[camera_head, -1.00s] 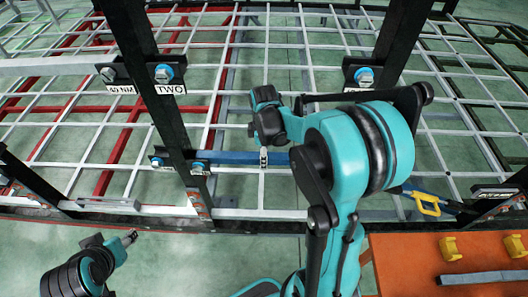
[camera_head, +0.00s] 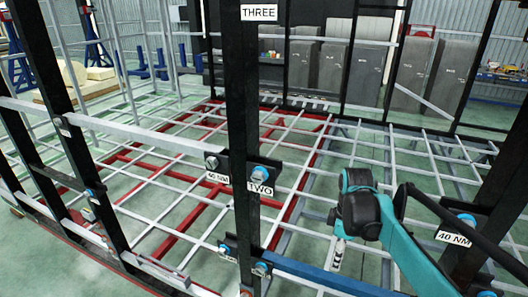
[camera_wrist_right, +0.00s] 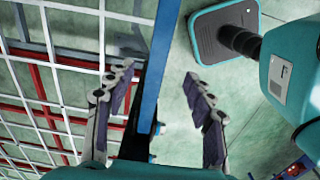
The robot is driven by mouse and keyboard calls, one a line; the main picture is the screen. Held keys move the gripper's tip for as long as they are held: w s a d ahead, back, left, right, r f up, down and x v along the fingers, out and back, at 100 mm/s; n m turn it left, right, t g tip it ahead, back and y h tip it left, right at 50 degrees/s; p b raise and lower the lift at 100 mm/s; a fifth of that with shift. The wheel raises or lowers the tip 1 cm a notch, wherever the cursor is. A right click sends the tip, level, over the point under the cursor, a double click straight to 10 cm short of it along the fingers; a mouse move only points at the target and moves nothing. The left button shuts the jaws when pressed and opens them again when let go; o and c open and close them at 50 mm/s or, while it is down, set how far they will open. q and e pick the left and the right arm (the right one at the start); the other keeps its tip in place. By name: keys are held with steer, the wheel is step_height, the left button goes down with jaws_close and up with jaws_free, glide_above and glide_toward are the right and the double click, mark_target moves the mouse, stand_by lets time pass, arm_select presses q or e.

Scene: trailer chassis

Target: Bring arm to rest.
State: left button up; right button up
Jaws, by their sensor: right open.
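My right arm (camera_head: 405,240) comes in from the lower right of the head view, teal with a dark wrist. Its gripper (camera_head: 338,255) points down close to the blue bar of the chassis (camera_head: 325,277). In the right wrist view the gripper (camera_wrist_right: 158,72) is open, with its two padded fingers apart and nothing gripped. The blue bar (camera_wrist_right: 158,60) runs between the fingers in that picture; I cannot tell whether it lies between them or beyond. My left gripper is out of view.
Another black post with a "40 NM" label (camera_head: 453,239) stands on the right. White and red grid bars fill the middle. Grey cabinets (camera_head: 352,72) stand at the back.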

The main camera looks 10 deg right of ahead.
steer(key=s+a+f+m+t+b, duration=0.3)
steer(key=s+a+f+m+b, duration=0.2)
steer(key=f+b, duration=0.2)
steer(key=s+a+f+m+t+b, duration=0.4)
steer(key=s+a+f+m+b, duration=0.1)
steer(key=f, duration=0.5)
steer(key=s+m+b, duration=0.1)
steer(key=b, duration=0.1)
steer(key=shift+a+f+m+b, duration=0.15)
steer(key=shift+a+m+b, duration=0.15)
steer(key=shift+b, duration=0.1)
